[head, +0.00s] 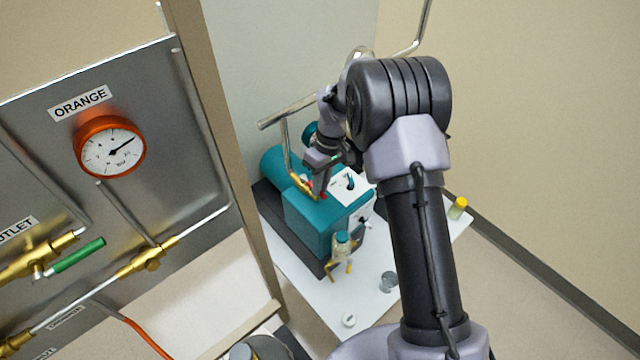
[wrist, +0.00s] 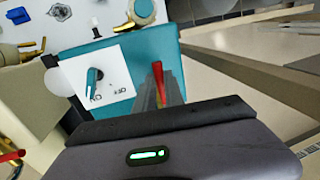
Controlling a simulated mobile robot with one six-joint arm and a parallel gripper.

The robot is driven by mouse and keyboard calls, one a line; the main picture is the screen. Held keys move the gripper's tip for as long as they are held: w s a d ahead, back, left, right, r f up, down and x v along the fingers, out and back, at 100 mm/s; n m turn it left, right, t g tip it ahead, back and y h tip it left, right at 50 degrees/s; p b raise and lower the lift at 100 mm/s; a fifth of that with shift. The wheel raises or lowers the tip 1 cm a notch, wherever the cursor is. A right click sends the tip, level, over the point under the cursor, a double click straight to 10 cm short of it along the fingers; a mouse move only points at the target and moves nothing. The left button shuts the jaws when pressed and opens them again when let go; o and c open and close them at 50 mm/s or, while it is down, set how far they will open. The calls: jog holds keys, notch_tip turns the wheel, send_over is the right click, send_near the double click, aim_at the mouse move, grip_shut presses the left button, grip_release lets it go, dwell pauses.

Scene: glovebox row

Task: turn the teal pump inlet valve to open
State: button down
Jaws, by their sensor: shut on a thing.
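The teal pump (head: 312,222) stands on a white bench, and its teal top (wrist: 140,50) fills the upper middle of the wrist view. A brass valve (head: 302,184) sits on the pump's top at the end of a metal pipe. A red valve lever (wrist: 159,76) stands between my fingertips in the wrist view. My gripper (head: 318,180) is at the valve from above, shut on the red lever; it also shows in the wrist view (wrist: 160,97). The fingers hide the lower lever and valve body, so I cannot tell the lever's angle to the pipe.
A white plate (wrist: 97,80) with a teal knob and ON/OFF marks lies beside the lever. A steel panel (head: 150,205) with an orange gauge (head: 110,147) stands at left. The bench (head: 372,303) carries a small beaker (head: 388,282) and a yellow-capped vial (head: 457,208).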

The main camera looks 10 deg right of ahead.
jog(key=c, duration=1.4)
grip_release()
jog(key=shift+c, duration=0.2)
notch_tip(320, 180, up, 17)
jog(key=w+d+p, duration=0.2)
jog(key=p, duration=0.2)
jog(key=shift+d, duration=0.4)
jog(key=s+r+m+t+b, duration=0.25)
jog(key=s+b, duration=0.25)
jog(key=s, duration=0.3)
jog(key=s+r+m+t+b, duration=0.1)
jog(key=s+r+m+b, duration=0.2)
jog(key=s+b, duration=0.35)
jog(key=s+f+m+t+b, duration=0.1)
jog(key=s+f+m+b, duration=0.1)
jog(key=s, duration=0.6)
jog(key=s+f+m+t+b, duration=0.2)
jog(key=s+f+m, duration=0.2)
jog(key=s+f, duration=0.2)
jog(key=shift+s+d, duration=0.15)
jog(key=shift+s, duration=1.05)
